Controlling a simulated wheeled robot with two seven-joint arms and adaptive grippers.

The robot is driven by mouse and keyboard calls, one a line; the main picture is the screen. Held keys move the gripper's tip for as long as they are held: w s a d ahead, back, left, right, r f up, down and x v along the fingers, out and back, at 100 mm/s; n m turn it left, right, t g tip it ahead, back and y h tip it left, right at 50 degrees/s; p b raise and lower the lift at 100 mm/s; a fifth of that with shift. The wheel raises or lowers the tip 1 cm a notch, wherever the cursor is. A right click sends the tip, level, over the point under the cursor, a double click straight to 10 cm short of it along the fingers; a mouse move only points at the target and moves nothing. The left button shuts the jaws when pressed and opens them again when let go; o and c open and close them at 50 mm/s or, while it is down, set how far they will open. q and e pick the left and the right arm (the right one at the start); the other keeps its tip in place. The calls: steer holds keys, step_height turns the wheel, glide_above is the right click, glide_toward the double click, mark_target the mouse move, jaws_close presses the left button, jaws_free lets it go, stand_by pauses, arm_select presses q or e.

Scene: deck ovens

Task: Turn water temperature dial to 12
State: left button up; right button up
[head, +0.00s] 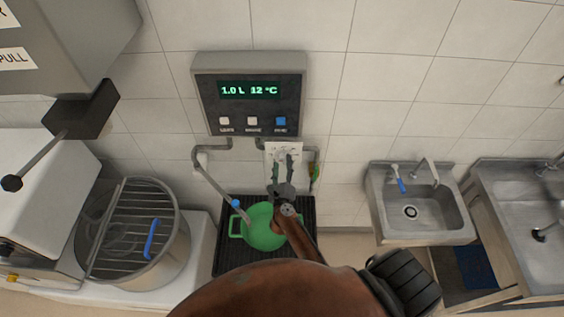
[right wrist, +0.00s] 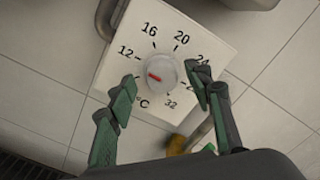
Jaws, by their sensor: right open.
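The water temperature dial (right wrist: 163,72) is a round, pale knob with a red mark, on a white plate with numbers around it. The red mark points to the left, towards the side where the 12 is printed; a finger covers part of the scale there. In the head view the dial plate (head: 283,148) is on the wall below the control box. The box's display (head: 249,90) reads 1.0 L and 12 °C. My right gripper (right wrist: 161,82) is open, with one finger on each side of the knob and gaps showing. It also shows in the head view (head: 282,168). My left gripper is out of view.
A green pot (head: 262,232) stands on a black grate (head: 227,258) below the dial. A bent pipe (head: 215,182) ends above it. A steel mixing bowl (head: 175,259) is at left, a sink (head: 447,221) at right. Three buttons (head: 253,122) sit under the display.

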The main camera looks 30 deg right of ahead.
steer(key=v, duration=0.6)
stand_by(0.4)
